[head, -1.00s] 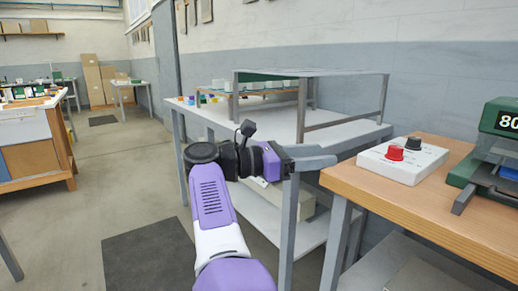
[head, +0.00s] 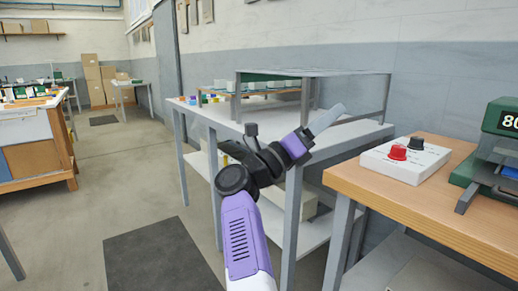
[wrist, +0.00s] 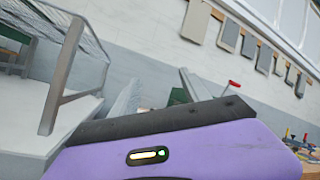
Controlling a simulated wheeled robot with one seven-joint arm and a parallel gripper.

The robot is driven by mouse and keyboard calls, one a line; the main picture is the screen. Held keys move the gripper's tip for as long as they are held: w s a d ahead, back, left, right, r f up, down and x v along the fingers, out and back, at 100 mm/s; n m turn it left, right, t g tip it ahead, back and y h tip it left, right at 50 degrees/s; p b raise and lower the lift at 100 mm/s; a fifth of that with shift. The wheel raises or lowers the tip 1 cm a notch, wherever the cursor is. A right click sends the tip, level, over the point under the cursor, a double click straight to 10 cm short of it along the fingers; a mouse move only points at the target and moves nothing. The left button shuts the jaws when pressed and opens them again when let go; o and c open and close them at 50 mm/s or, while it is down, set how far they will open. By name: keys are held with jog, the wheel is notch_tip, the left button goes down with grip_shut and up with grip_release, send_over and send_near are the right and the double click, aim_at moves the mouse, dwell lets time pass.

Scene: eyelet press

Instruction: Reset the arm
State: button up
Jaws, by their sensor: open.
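My gripper (head: 326,119) is raised in front of the grey table, its fingers pointing up and to the right in the head view. From there the fingers overlap, so the gap between them is hard to see. In the wrist view the gripper (wrist: 160,92) shows two pale grey fingers standing apart beyond the dark edge of the purple housing. Nothing shows between them, so it is open and empty.
A grey table (head: 345,133) with a raised rack (head: 313,72) stands behind my gripper. To the right, a wooden-topped bench (head: 445,205) carries a control box (head: 405,160) with red and black knobs and a green press (head: 497,150). Open floor (head: 120,180) lies to the left.

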jog(key=s+d+f+m+t+y, duration=0.1)
jog(key=s+f+m+t+y, duration=0.6)
jog(key=s+f+m+y, duration=0.65)
jog(key=s+d+f+m+t+y, duration=0.1)
jog(key=s+f+m+t+y, duration=0.75)
jog(key=f+m, duration=0.85)
jog(key=s+d+f+g, duration=0.1)
jog(key=s+f+g, duration=0.25)
jog(key=s, duration=0.75)
jog(key=s+d+f+g, duration=0.15)
jog(key=s+g, duration=0.25)
jog(key=s, duration=0.8)
jog(key=s+d+f+g, duration=0.1)
jog(key=s+f+g, duration=0.25)
jog(key=s, duration=0.75)
notch_tip(320, 180, up, 25)
jog(key=p, duration=2.4)
jog(key=shift+n+h, duration=0.35)
jog(key=shift+h, duration=0.05)
jog(key=shift+a+g, duration=0.1)
jog(key=shift+g, duration=0.15)
